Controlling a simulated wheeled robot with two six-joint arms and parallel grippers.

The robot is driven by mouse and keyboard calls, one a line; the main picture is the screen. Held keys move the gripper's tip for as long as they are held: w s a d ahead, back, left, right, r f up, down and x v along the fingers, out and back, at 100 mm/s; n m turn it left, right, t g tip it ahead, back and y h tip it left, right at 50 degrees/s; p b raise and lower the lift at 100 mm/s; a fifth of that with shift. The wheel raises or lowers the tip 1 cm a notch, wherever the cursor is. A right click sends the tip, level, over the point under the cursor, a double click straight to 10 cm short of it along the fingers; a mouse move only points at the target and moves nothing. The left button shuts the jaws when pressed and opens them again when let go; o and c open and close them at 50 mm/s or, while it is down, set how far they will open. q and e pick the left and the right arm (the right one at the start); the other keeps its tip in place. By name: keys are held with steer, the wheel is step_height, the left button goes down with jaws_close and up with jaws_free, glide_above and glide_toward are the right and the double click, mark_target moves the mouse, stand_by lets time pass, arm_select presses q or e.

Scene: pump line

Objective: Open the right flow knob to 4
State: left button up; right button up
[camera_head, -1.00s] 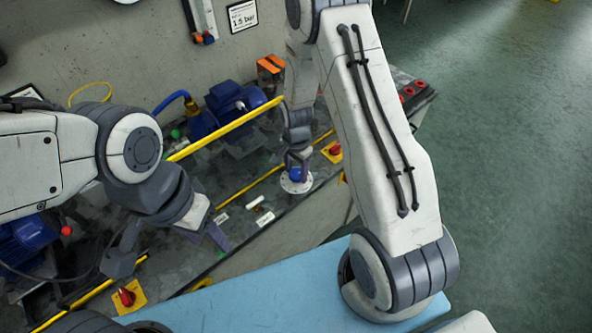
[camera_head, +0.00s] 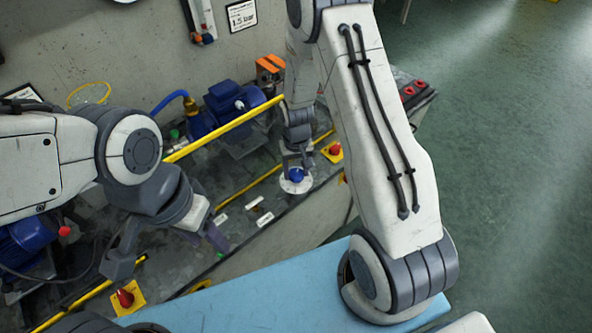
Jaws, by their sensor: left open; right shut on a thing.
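A blue knob (camera_head: 296,175) sits on a round white dial (camera_head: 297,186) near the front edge of the bench, right of the middle. It is the only blue knob on a dial that I see; the dial's numbers are too small to read. My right gripper (camera_head: 297,163) comes down from above and is shut on the blue knob, partly covering it. My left gripper (camera_head: 168,250) is open and empty over the left part of the bench, its two fingers spread wide, apart from the knob.
Red knobs on yellow plates sit at the front left (camera_head: 124,298) and right (camera_head: 333,151) of the dial. A yellow rail (camera_head: 225,130) crosses the bench before a blue pump (camera_head: 232,100). A light blue surface (camera_head: 260,290) lies in front, largely clear.

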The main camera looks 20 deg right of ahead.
mark_target(297, 173)
steer(key=n, duration=0.4)
steer(key=shift+n, duration=0.3)
steer(key=n, duration=0.4)
steer(key=shift+w+r, duration=0.1)
steer(key=shift+n, duration=0.3)
steer(key=o, duration=1.4)
steer(key=shift+c, duration=0.2)
step_height(297, 173, up, 10)
steer(key=b, duration=0.1)
steer(key=shift+r, duration=0.2)
